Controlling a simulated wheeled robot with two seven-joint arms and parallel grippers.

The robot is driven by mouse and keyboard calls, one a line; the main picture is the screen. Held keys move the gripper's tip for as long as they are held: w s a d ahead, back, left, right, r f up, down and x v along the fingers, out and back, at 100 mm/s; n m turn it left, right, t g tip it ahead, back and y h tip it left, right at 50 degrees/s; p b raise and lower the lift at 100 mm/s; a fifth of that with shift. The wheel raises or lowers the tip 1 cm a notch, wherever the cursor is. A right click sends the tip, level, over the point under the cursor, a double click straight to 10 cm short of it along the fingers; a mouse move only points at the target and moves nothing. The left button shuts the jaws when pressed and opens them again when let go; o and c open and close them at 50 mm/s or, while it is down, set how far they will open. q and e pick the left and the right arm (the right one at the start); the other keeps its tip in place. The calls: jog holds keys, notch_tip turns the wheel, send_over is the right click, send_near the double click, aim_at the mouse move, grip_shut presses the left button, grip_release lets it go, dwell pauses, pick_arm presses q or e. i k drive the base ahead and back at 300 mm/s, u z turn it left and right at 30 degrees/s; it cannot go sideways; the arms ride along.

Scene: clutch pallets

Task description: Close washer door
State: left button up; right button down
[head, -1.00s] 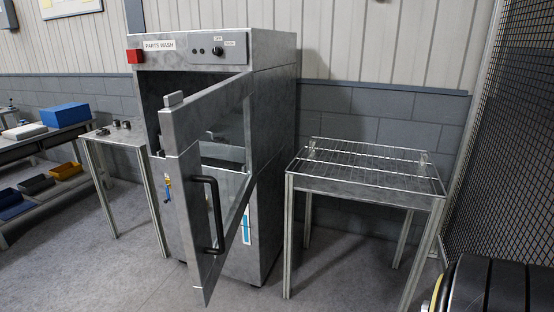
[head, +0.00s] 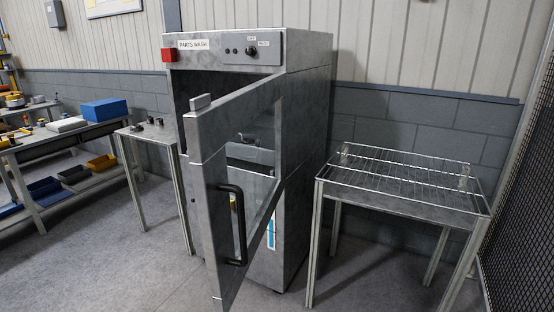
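The parts washer (head: 300,150) is a grey metal cabinet against the wall, labelled PARTS WASH, with a red block at its upper left corner. Its door (head: 207,165) stands open, swung out towards me, hinged on the cabinet's right side. The door has a window (head: 262,140) and a black vertical bar handle (head: 241,226) near its free edge. Part of the dark opening shows to the left of the door; the door hides most of the inside. Neither of my grippers is in view.
A wire-rack table (head: 405,200) stands to the right, beside mesh fencing (head: 522,160). A small metal stand (head: 133,134) with small parts is left of the washer. A bench (head: 60,139) with a blue box and bins is further left. The floor in front is open.

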aim_at(209, 126)
jog(key=i, duration=0.85)
jog(key=u, duration=1.4)
jog(key=k, duration=0.65)
jog(key=z, duration=0.6)
